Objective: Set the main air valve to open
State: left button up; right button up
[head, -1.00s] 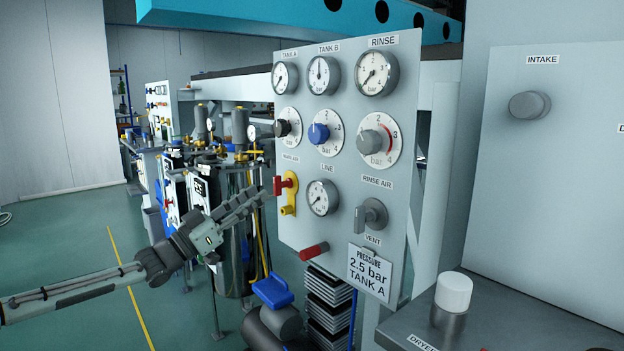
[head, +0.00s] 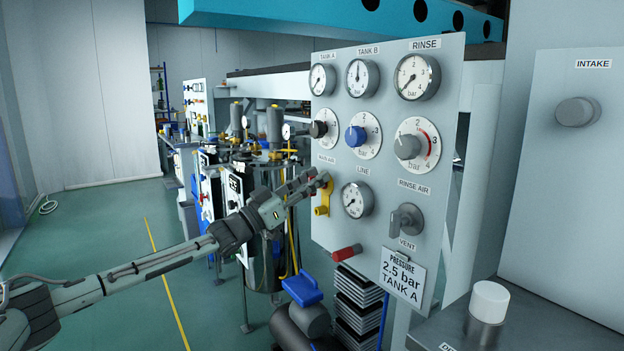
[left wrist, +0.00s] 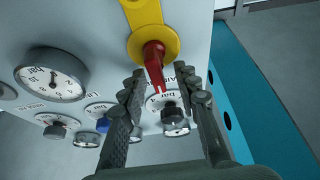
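The main air valve has a yellow body (head: 322,202) at the left edge of the grey gauge panel (head: 385,232). In the head view its red handle is mostly hidden behind my left gripper (head: 318,179). In the left wrist view the yellow valve body (left wrist: 150,18) is at the top and the red handle (left wrist: 153,62) points down from it. My left gripper (left wrist: 162,80) is open there, with its two fingers apart and the handle's free end between them. I see no clear contact with the handle. My right gripper is in neither view.
The panel also carries several gauges and knobs, a grey vent knob (head: 406,220), a red cylinder (head: 347,252) and a hanging pressure sign (head: 403,278). A white-capped cylinder (head: 489,302) stands at lower right. Floor (head: 120,218) is clear at left.

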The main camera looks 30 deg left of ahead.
pick_arm(q)
grip_shut()
